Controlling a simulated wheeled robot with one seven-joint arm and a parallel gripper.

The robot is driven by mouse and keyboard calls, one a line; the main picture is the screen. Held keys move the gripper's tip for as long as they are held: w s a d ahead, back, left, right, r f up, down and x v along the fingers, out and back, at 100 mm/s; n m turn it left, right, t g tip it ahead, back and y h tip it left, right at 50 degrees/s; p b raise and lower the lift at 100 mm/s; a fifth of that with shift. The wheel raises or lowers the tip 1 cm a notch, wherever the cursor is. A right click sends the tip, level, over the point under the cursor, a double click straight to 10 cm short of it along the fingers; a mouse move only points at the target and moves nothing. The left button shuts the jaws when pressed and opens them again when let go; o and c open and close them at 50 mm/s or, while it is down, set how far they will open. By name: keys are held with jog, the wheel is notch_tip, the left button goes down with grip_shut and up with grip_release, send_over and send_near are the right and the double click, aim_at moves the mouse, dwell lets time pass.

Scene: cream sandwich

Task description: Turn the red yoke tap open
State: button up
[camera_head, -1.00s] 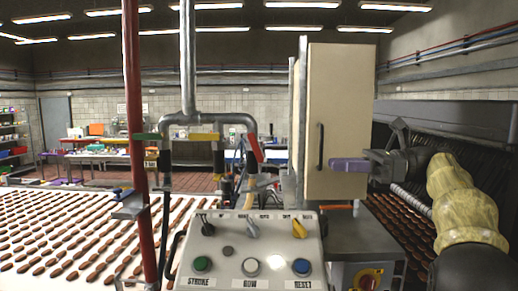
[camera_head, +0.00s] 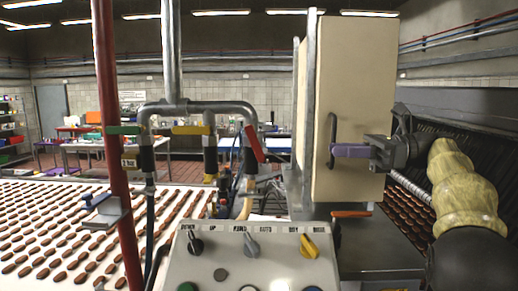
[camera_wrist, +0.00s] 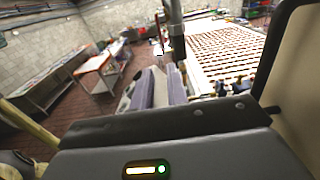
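The red tap handle (camera_head: 255,143) sits on the right leg of the grey yoke-shaped pipe (camera_head: 200,107), slanting down to the right. A yellow handle (camera_head: 191,130) and a green handle (camera_head: 125,129) lie level on the other legs. My gripper (camera_head: 336,150), with purple fingers, is right of the red handle, in front of the cream cabinet in the picture, apart from the tap. I see nothing held. I cannot make out the red handle in the wrist view.
The cream cabinet (camera_head: 352,95) with a dark handle stands right of the pipes. A control panel (camera_head: 255,262) with knobs is in front. A red upright pole (camera_head: 107,100) stands left. A conveyor (camera_head: 45,225) carries rows of brown pieces.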

jog(key=p, duration=0.7)
send_near(259, 150)
jog(key=a, duration=0.9)
jog(key=shift+w+a+r, duration=0.15)
jog(key=shift+w+a, duration=0.1)
jog(key=shift+w, duration=0.05)
jog(key=shift+a, duration=0.3)
grip_shut()
